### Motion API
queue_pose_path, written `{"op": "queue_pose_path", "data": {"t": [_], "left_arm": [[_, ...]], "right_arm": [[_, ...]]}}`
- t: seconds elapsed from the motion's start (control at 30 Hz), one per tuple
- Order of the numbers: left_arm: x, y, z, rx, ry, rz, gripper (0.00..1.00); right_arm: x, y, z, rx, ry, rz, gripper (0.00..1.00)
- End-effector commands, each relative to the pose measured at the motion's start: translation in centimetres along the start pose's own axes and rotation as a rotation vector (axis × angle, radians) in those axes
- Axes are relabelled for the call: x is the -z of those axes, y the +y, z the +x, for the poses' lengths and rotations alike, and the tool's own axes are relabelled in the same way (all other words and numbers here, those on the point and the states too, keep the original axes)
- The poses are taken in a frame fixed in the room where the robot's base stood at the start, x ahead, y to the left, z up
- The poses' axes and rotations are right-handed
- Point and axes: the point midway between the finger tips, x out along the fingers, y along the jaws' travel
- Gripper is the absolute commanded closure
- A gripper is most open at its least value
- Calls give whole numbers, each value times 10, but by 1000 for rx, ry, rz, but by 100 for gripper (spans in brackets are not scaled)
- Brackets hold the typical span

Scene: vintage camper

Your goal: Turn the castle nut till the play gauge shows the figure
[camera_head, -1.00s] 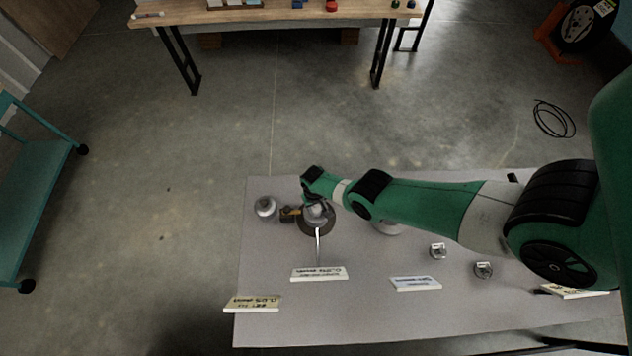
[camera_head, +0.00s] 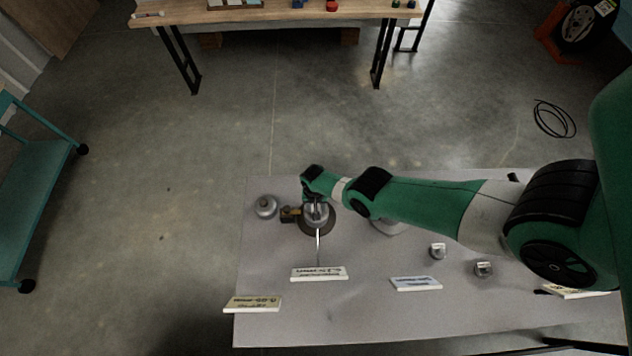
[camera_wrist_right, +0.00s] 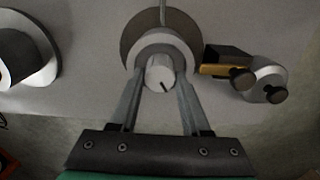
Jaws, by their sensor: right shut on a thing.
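My right gripper (camera_wrist_right: 159,78) is shut on a pale round nut (camera_wrist_right: 160,74) with a dark mark on its face, one finger on each side in the right wrist view. The nut sits on a hub with a dark brown disc (camera_wrist_right: 128,40) around it. The disc also shows in the head view (camera_head: 318,227), below my right gripper (camera_head: 315,208). A thin light pointer (camera_head: 317,244) runs from the hub towards a white card (camera_head: 319,274), whose lettering is upside down and too small to read. A black and yellow block (camera_wrist_right: 226,66) stands beside the disc. My left gripper is not in view.
A round metal part (camera_head: 266,206) stands left of the disc. Two small metal parts, one (camera_head: 438,251) and another (camera_head: 484,269), stand at the right. A yellowish card (camera_head: 252,304) and a bluish card (camera_head: 416,283) lie near the front. The grey table's (camera_head: 350,325) front is mostly clear.

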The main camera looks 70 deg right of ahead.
Motion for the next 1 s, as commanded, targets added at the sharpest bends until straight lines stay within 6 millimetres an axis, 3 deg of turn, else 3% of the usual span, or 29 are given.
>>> {"op": "queue_pose_path", "data": {"t": [0.2,0.23,0.4,0.73,1.0], "left_arm": [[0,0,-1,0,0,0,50],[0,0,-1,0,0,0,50],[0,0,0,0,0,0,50],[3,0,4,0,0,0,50],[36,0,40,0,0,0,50]], "right_arm": [[0,0,1,0,2,-1,100],[0,0,1,0,2,-1,50],[0,0,1,0,1,-1,23],[0,0,-5,0,1,-1,23],[0,1,-54,0,1,-1,23]]}}
